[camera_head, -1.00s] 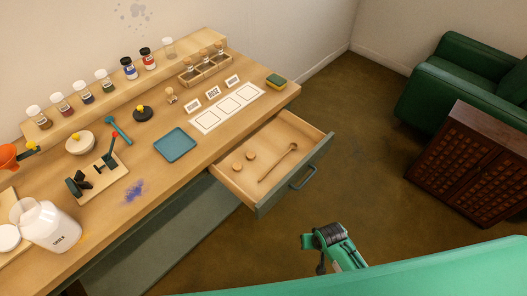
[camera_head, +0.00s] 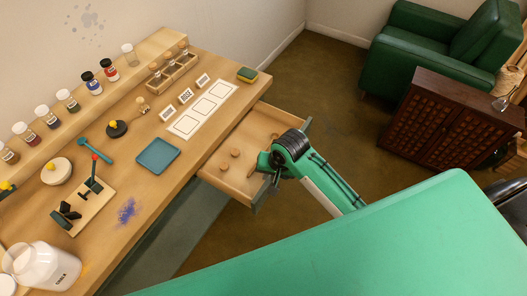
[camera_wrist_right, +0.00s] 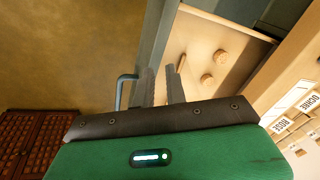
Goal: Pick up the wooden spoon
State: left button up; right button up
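The open drawer (camera_head: 232,184) juts out from the table's right side. The wooden spoon (camera_head: 275,136) lies in it, mostly hidden behind my right gripper and forearm; only a small part seems to show. My right gripper (camera_head: 262,166) is over the drawer's front part in the head view. In the right wrist view, its two fingers (camera_wrist_right: 162,84) are a little apart with nothing seen between them, beside the drawer's front wall and handle (camera_wrist_right: 124,92). My left gripper is not in view.
Two small round wooden pieces (camera_head: 229,159) lie in the drawer, also visible in the wrist view (camera_wrist_right: 213,68). A blue tray (camera_head: 158,156), cards and jars stand on the table. A dark wooden cabinet (camera_head: 440,130) and green armchair (camera_head: 410,45) stand beyond open floor.

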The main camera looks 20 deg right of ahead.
jog(key=w+d+r+m, duration=0.1)
jog(key=w+r+m, duration=0.3)
jog(key=w, duration=0.6)
jog(key=shift+m+g, duration=0.4)
jog(key=x, duration=0.6)
jog(key=p+x, duration=0.1)
jog(key=x, duration=0.2)
jog(key=shift+s+d+f, duration=0.1)
jog(key=shift+d+f, duration=0.15)
jog(key=shift+d, duration=0.05)
jog(key=shift+p+x, duration=0.6)
jog(key=shift+x, duration=2.05)
grip_shut()
jog(key=shift+r, duration=0.1)
